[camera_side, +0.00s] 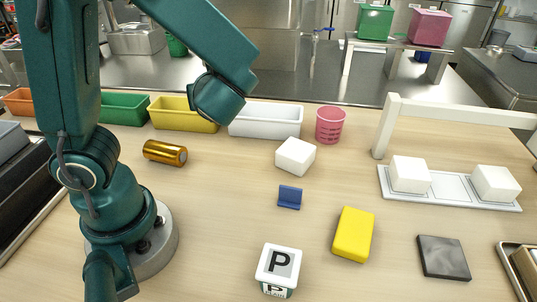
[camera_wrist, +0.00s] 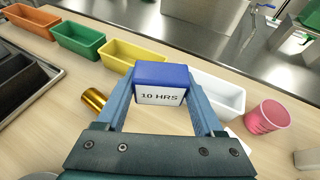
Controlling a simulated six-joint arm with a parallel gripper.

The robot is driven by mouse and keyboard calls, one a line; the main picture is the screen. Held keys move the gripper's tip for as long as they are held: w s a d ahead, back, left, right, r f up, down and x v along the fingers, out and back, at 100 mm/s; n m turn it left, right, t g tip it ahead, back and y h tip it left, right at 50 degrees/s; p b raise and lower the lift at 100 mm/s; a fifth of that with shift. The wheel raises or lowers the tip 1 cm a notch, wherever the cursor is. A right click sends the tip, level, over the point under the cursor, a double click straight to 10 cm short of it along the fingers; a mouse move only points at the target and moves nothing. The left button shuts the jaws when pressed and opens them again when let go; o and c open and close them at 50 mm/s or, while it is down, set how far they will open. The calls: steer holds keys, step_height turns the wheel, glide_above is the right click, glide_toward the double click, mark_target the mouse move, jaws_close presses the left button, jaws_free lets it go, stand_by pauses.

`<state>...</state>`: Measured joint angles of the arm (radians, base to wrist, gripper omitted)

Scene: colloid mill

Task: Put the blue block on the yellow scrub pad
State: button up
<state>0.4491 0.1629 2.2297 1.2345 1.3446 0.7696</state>
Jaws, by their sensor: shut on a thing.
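My gripper (camera_wrist: 161,88) is shut on the blue block (camera_wrist: 162,72) in the wrist view. The block has a blue top and a white front label reading "10 HRS", and sits between the two fingertips. The yellow scrub pad (camera_side: 353,234) lies flat on the table in the side view, right of centre, with nothing on it. It does not show in the wrist view. My gripper and the held block cannot be made out in the side view.
A small blue stand (camera_side: 290,197) and a white block (camera_side: 295,155) lie behind-left of the pad. A P-marked block (camera_side: 279,267), dark slab (camera_side: 443,257), gold can (camera_side: 165,152), pink cup (camera_side: 330,125) and white frame (camera_side: 386,130) surround it. Coloured bins line the back.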

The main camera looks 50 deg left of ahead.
steer(key=s+d+f+n+g+h, duration=0.5)
steer(key=s+d+f+n+g, duration=0.25)
steer(key=n+g, duration=0.8)
steer(key=d+n+g+h, duration=0.3)
steer(key=d+n+h, duration=0.2)
steer(key=n+h, duration=0.25)
steer(key=w+d+r+n+t+h, duration=0.45)
steer(key=w+d+n+h, duration=0.25)
steer(key=n+h, duration=0.3)
steer(key=w+r+n+t+h, duration=0.45)
steer(key=w+n+t, duration=0.25)
steer(key=w+t, duration=0.3)
steer(key=y, duration=0.1)
glide_above(355, 228)
steer(key=shift+g, duration=0.4)
step_height(355, 228, down, 11)
steer(key=shift+f, duration=2.1)
